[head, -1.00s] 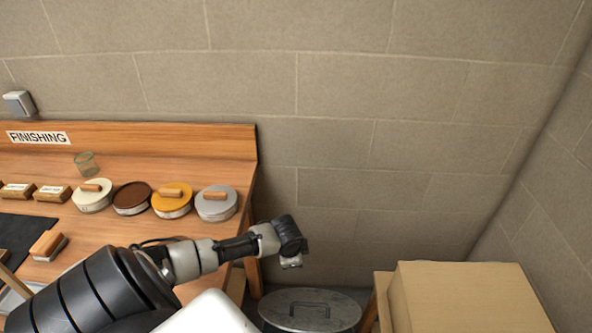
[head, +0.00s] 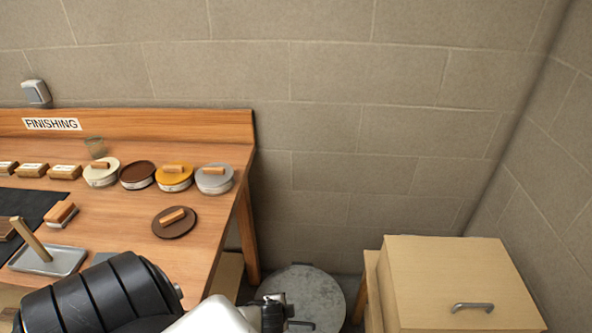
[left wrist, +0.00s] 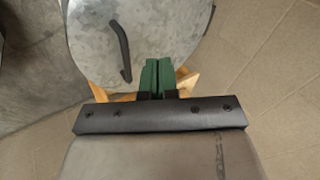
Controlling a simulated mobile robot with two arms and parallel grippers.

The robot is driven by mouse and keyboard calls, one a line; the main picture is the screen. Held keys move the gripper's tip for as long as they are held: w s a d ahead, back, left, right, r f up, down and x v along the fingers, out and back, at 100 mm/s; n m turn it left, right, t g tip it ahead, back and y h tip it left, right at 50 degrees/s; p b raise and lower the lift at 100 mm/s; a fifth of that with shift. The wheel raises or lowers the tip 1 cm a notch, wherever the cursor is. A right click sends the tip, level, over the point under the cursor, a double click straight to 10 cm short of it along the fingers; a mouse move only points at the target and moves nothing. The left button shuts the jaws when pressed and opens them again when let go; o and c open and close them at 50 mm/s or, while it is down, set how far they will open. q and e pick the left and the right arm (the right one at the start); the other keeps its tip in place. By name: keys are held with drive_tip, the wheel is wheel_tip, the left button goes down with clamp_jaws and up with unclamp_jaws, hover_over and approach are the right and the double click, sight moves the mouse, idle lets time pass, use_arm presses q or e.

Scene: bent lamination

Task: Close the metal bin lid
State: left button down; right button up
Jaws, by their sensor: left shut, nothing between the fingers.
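The metal bin lid (head: 318,290) is a round grey disc low in the head view, on the floor side right of the bench. Its dark bar handle (head: 302,324) shows near the bottom edge. In the left wrist view the lid (left wrist: 165,30) fills the top, with the handle (left wrist: 122,50) left of the fingers. My left gripper (head: 274,303) is over the lid's left part in the head view. Its green fingers (left wrist: 160,64) are together and empty, beside the handle and not around it. I cannot tell whether they touch the lid. The bin body is mostly hidden. My right gripper is not in view.
A wooden bench (head: 222,240) with tins, brushes and a brown lid (head: 174,222) stands left. A pale wooden box (head: 455,275) with a metal handle stands right of the bin. A block wall is close behind.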

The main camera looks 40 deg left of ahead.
use_arm(q)
drive_tip(key=f, duration=0.2)
drive_tip(key=s+f+b, duration=0.1)
drive_tip(key=f, duration=0.1)
drive_tip(key=shift+d+f, duration=0.1)
drive_tip(key=shift+d, duration=0.1)
drive_tip(key=shift+s+f+b, duration=0.25)
drive_tip(key=shift+f+b, duration=0.6)
drive_tip(key=shift+f, duration=0.25)
drive_tip(key=shift+s+f, duration=0.1)
drive_tip(key=shift+f, duration=0.2)
drive_tip(key=shift+s+d+f+b, duration=0.1)
drive_tip(key=shift+d+f+b, duration=0.1)
drive_tip(key=shift+b, duration=0.1)
drive_tip(key=shift+f, duration=0.1)
drive_tip(key=shift+s+d, duration=0.1)
drive_tip(key=shift+s, duration=0.05)
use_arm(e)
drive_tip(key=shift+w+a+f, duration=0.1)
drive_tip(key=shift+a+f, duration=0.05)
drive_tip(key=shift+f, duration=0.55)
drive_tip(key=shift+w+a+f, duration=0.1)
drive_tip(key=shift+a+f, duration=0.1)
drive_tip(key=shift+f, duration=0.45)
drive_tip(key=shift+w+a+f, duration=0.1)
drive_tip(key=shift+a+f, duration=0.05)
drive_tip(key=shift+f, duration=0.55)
use_arm(q)
drive_tip(key=shift+f, duration=0.1)
